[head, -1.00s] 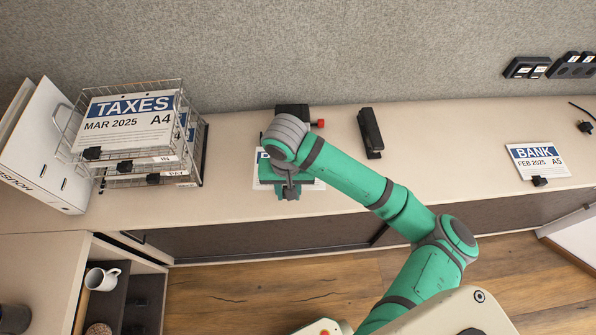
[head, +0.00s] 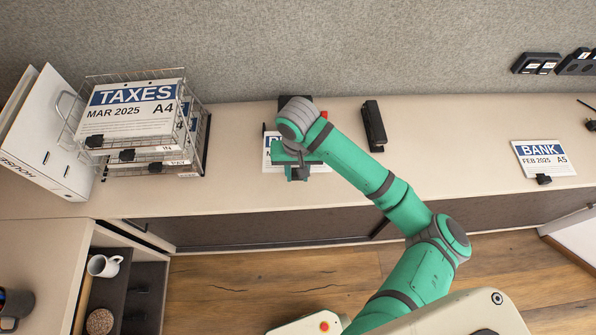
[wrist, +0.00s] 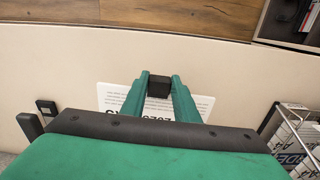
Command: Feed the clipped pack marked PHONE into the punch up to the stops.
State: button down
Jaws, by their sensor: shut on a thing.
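The clipped pack (head: 269,155) lies on the counter under my arm in the head view. Only a blue band starting with what looks like P and some white edges show. In the wrist view its white sheet (wrist: 205,104) shows upside down with a partly covered 2025. My gripper (wrist: 159,88) is shut on the pack's black clip (wrist: 159,87); the gripper also shows in the head view (head: 297,173). The punch (head: 294,101) is a dark block just behind, with a red part at its right side. My arm hides where the pack meets the punch and its stops.
A black stapler (head: 374,126) stands right of the punch. A BANK pack (head: 543,157) lies far right. The counter between stapler and BANK pack is clear.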

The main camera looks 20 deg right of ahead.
jog(key=shift+w+d+f, duration=0.1)
jog(key=shift+w+f, duration=0.05)
jog(key=shift+f, duration=0.6)
jog(key=shift+w+d+f, duration=0.1)
jog(key=shift+w+f, duration=0.1)
jog(key=shift+f, duration=0.55)
jog(key=shift+w+f, duration=0.15)
jog(key=shift+f, duration=0.6)
jog(key=shift+w+d, duration=0.25)
jog(key=shift+w, duration=0.4)
jog(key=shift+w+d, duration=0.2)
jog(key=shift+w, duration=0.5)
jog(key=shift+w+d, duration=0.25)
jog(key=shift+w, duration=0.4)
jog(key=shift+w, duration=0.45)
jog(key=c, duration=1.3)
grip_release()
jog(key=shift+d, duration=0.1)
jog(key=shift+r, duration=0.1)
notch_tip(320, 180, up, 11)
jog(key=shift+f, duration=0.2)
